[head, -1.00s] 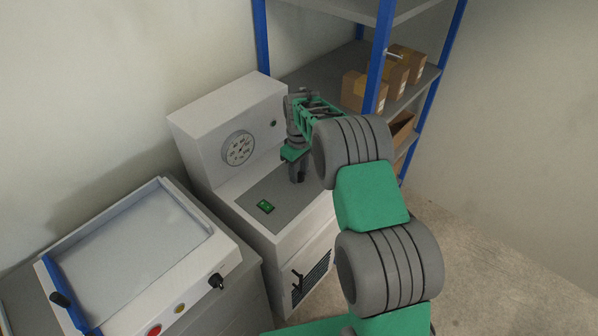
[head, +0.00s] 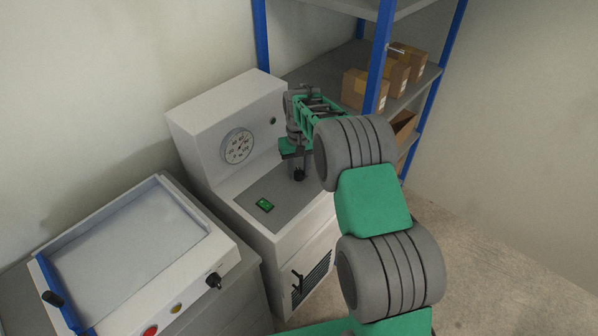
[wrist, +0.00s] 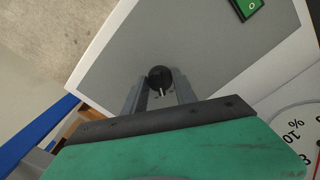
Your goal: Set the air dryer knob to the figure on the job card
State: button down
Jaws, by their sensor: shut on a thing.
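The air dryer (head: 219,120) is a pale cabinet with a grey deck (head: 262,203) and a round dial gauge (head: 238,146) on its upright face. A black round knob (head: 299,175) stands on the deck's right part; it also shows in the wrist view (wrist: 159,73), with a pale mark on it. My gripper (wrist: 161,87) points down at the deck, its two grey fingers shut on the knob, one on each side. In the wrist view the gauge (wrist: 299,143) shows only in part, with "10" and "%" on it. I cannot make out a job card.
A green-lit switch (head: 264,205) sits on the deck left of my gripper. A tray-like machine (head: 139,262) with a blue bar and knobs stands at the left. A blue-posted shelf (head: 330,75) with several cardboard boxes (head: 364,90) stands close behind my arm.

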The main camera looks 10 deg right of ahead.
aim_at(299, 171)
jog(key=shift+m, duration=1.1)
jog(key=c, duration=1)
grip_release()
jog(key=shift+o, duration=0.2)
notch_tip(299, 171, up, 7)
jog(key=shift+r+b, duration=0.2)
jog(key=shift+b, duration=0.4)
jog(key=shift+r, duration=0.2)
